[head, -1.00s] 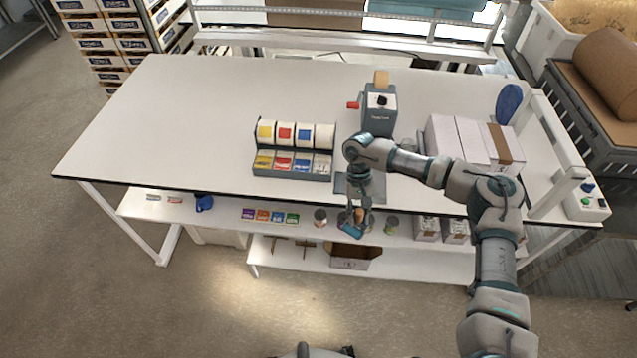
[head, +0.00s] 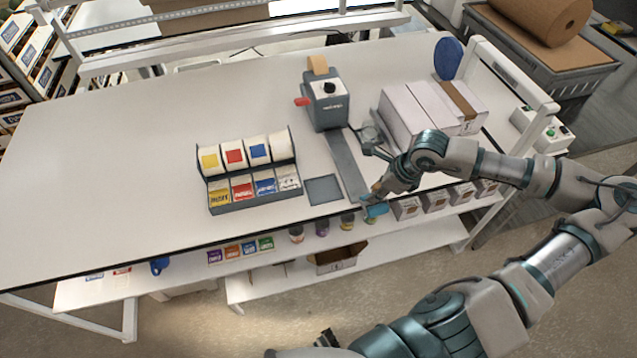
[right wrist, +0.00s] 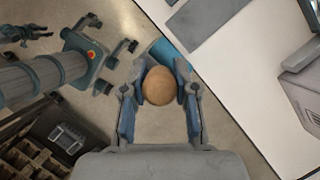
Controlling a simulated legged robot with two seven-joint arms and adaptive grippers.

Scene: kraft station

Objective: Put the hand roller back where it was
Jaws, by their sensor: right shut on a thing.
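My right gripper (head: 374,199) is shut on the hand roller (head: 376,210), beyond the table's front edge near the grey strip. The roller's blue part shows below the fingers. In the right wrist view the round end of its tan handle (right wrist: 159,86) sits between the fingers (right wrist: 160,95), with the blue part (right wrist: 168,52) partly hidden behind it. A square grey pad (head: 323,190) lies bare on the white table (head: 130,170). A dark piece at the bottom of the head view may be my left gripper (head: 326,339); its fingers are unclear.
A grey dispenser (head: 326,103) with a red knob stands behind a long grey strip (head: 346,165). A label rack (head: 248,170) is left of the pad. White cartons (head: 425,112) stand on the right. A lower shelf (head: 205,277) holds small boxes and jars. The table's left half is clear.

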